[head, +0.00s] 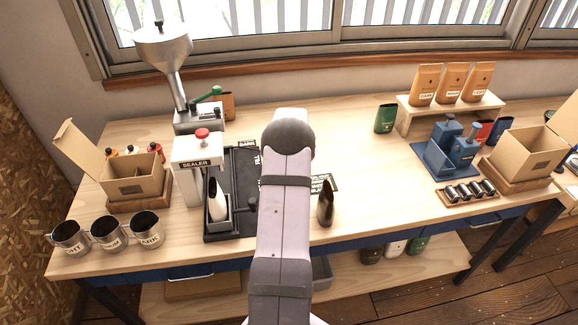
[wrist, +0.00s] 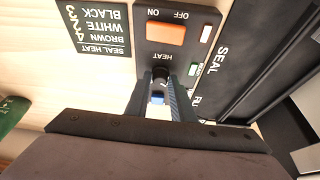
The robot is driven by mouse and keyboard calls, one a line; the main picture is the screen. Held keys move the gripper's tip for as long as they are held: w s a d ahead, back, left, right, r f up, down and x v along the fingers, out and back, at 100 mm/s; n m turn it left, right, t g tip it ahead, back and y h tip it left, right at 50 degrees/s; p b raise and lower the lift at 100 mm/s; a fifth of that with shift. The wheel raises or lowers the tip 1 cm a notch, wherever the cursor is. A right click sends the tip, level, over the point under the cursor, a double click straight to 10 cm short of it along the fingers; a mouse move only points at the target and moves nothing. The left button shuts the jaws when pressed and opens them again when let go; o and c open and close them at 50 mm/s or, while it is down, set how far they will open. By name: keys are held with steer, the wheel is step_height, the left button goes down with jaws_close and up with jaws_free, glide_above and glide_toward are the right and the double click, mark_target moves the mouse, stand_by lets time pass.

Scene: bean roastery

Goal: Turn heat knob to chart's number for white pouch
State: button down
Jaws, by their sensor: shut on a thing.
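In the wrist view, upside down, the black heat knob (wrist: 160,73) sits below the HEAT label on a dark panel (wrist: 200,45). My gripper (wrist: 161,84) is shut on the knob, a finger on each side. The knob's pointer and most of its dial numbers are hidden or too small to read. The seal heat chart (wrist: 94,28) lies beside the panel; its WHITE row seems to read 2. In the head view, the white pouch (head: 217,205) stands upright in a holder at the sealer (head: 197,170). My arm hides the knob there.
An orange switch (wrist: 166,33) marked ON and OFF is close to the knob. A dark pouch (head: 325,208) stands right of my arm. Metal cups (head: 148,232), open boxes (head: 135,180) and a blue device (head: 448,152) stand farther away.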

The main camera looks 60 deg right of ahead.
steer(key=m+b, duration=0.1)
steer(key=m+g+h+b, duration=0.1)
steer(key=m, duration=0.1)
steer(key=shift+w+f+m, duration=0.15)
steer(key=shift+m, duration=0.15)
steer(key=shift+m+g+b, duration=0.4)
steer(key=shift+m+b, duration=0.35)
steer(key=shift+m, duration=0.05)
steer(key=shift+r, duration=0.2)
steer(key=c, duration=1.5)
jaws_free()
steer(key=shift+a, duration=0.1)
steer(key=shift+c, duration=0.2)
steer(key=b+v, duration=0.2)
steer(key=v, duration=0.5)
steer(key=shift+b, duration=0.35)
steer(key=shift+a+r, duration=0.1)
